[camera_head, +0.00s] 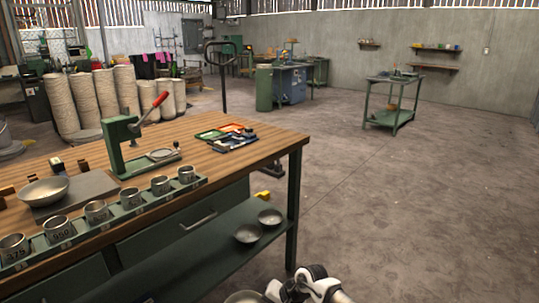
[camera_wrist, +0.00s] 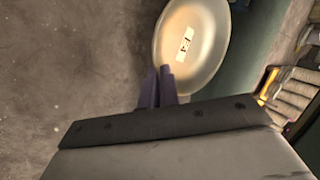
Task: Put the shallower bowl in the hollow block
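My gripper (camera_wrist: 158,88) has its two dark fingers close together at the rim of a metal bowl (camera_wrist: 196,62) with a white marked label inside; they look shut on that rim. In the head view, a bowl (camera_head: 244,297) beside my wrist is cut off by the bottom edge and seems to be the same one. Two more metal bowls (camera_head: 248,233) (camera_head: 270,217) sit on the bench's lower shelf. A wider bowl (camera_head: 43,189) stands on the bench at a flat grey block (camera_head: 92,186). No hollow shows clearly in this block. I cannot tell which bowl is shallower.
The wooden bench (camera_head: 235,160) has a row of numbered metal cups (camera_head: 96,212) along its front edge. A green lever press (camera_head: 122,143) with a red handle stands behind them. The green lower shelf (camera_head: 205,262) is near my arm. Concrete floor lies open to the right.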

